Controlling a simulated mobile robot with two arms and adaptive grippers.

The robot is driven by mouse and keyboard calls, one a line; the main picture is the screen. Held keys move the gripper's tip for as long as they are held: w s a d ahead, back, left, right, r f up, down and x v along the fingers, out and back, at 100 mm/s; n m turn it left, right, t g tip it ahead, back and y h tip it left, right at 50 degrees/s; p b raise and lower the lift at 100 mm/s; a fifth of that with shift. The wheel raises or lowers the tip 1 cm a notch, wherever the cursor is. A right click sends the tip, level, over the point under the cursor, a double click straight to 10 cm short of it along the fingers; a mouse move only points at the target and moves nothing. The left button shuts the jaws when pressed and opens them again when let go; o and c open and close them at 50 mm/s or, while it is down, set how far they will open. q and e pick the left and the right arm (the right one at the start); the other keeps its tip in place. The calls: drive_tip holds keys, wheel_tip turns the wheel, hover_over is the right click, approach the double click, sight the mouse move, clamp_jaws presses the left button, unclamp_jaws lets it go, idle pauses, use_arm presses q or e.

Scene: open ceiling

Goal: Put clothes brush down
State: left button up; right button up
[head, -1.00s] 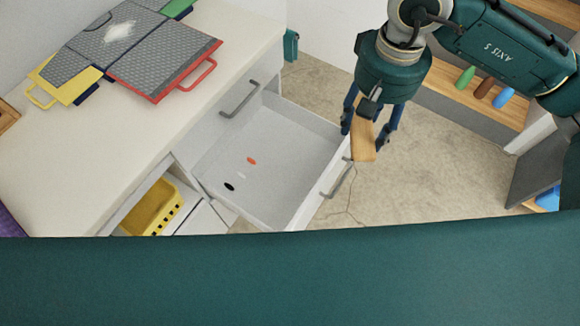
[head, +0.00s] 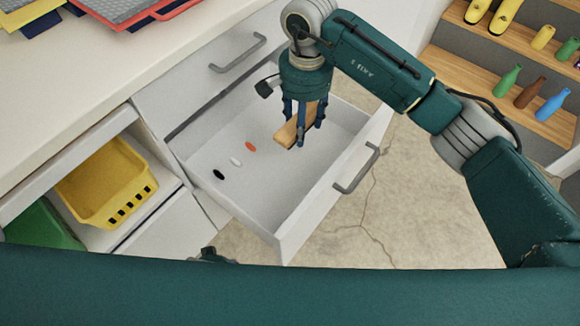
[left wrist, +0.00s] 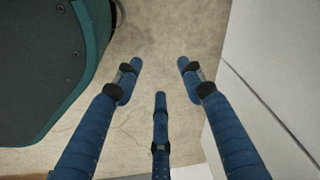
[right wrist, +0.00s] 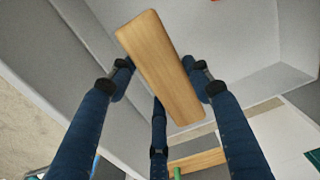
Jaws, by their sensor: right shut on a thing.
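The clothes brush (head: 290,132) shows as a light wooden block in my right gripper (head: 304,120). The gripper is shut on it and holds it over the open drawer (head: 268,203). In the right wrist view the brush (right wrist: 160,65) lies tilted between the blue fingers, with pale drawer walls behind it. I cannot see its bristles. My left gripper (left wrist: 160,85) shows in the left wrist view with its fingers spread and nothing between them, above the floor.
The drawer holds a black (head: 218,175), a white (head: 236,161) and an orange (head: 250,147) small oval item. A yellow basket (head: 108,185) sits in the open cubby at left. Shelves with bottles (head: 530,92) stand at right. The drawer floor has free room.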

drive_tip(key=b, duration=0.1)
hover_over(300, 172)
wheel_tip(300, 172, down, 14)
drive_tip(key=shift+s, duration=0.1)
wheel_tip(300, 172, down, 5)
drive_tip(key=shift+r+b, duration=0.1)
drive_tip(key=shift+b, duration=0.35)
use_arm(q)
wheel_tip(300, 172, up, 6)
drive_tip(key=w, duration=0.2)
drive_tip(key=shift+w+d+r, duration=0.15)
drive_tip(key=shift+w+r, duration=0.1)
drive_tip(key=shift+w, duration=0.05)
drive_tip(key=shift+w+r, duration=0.2)
drive_tip(key=shift+r, duration=0.25)
use_arm(e)
drive_tip(key=shift+f, duration=0.25)
drive_tip(key=o, duration=1)
use_arm(q)
drive_tip(key=shift+r+t, duration=0.2)
drive_tip(key=shift+t, duration=0.1)
use_arm(e)
drive_tip(key=shift+r, duration=0.1)
